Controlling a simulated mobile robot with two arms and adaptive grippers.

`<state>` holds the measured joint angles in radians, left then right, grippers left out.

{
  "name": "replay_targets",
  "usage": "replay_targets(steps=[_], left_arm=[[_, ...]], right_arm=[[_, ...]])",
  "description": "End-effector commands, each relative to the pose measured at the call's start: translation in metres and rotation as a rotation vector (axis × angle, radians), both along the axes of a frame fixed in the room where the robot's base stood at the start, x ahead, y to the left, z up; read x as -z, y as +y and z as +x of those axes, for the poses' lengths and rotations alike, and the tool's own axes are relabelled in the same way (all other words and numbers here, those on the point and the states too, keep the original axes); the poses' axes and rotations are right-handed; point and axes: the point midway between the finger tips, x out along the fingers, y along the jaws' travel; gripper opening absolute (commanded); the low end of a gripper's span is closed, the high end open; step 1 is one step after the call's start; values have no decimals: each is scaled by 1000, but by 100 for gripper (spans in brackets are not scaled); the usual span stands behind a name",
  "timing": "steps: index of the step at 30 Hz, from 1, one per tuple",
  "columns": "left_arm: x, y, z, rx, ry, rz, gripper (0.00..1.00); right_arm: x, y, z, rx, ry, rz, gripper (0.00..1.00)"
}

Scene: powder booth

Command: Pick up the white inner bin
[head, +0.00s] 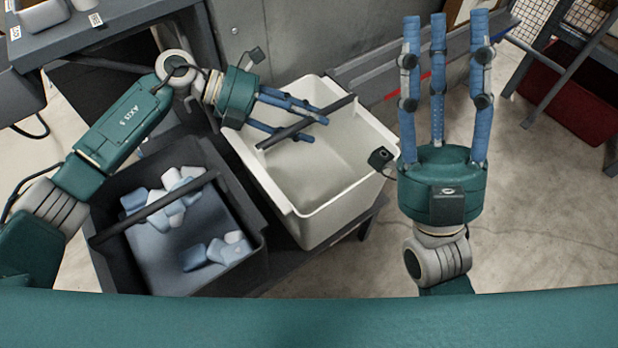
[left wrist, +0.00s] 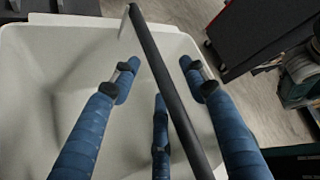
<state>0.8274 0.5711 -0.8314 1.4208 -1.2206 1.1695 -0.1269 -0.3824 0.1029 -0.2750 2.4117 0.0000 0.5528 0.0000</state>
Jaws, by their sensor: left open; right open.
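The white inner bin (head: 290,197) stands on a dark low table, right of a dark grey bin. It looks empty, and a dark bar handle (head: 283,131) crosses above its opening. My left gripper (head: 305,118) is open over the far part of the white bin, its blue fingers around or just above the handle; I cannot tell if they touch it. In the left wrist view the white bin (left wrist: 25,75) fills the left and middle, and the handle (left wrist: 165,80) runs between the open fingers. My right gripper (head: 438,30) is open and empty, fingers pointing away, right of the bin.
A dark grey bin (head: 255,262) with its own bar handle holds several pale blue and white pieces. A grey bench (head: 110,35) stands at the back left. A red bin (head: 575,105) sits under a rack at the right. Open floor lies at the right.

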Motion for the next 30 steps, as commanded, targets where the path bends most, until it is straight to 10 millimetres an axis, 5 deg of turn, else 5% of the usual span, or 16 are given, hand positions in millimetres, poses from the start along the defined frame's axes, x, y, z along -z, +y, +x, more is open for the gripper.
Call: replay_targets(steps=[9, 16, 30], left_arm=[[1, -4, 0, -1, 0, -1, 44], [1, -3, 0, -1, 0, -1, 0], [-1, -4, 1, -1, -3, -2, 0]], right_arm=[[-3, -1, -5, -1, -26, 8, 41], [-3, -1, -5, -1, -25, 7, 41], [-3, -1, -4, -2, -22, 7, 41]])
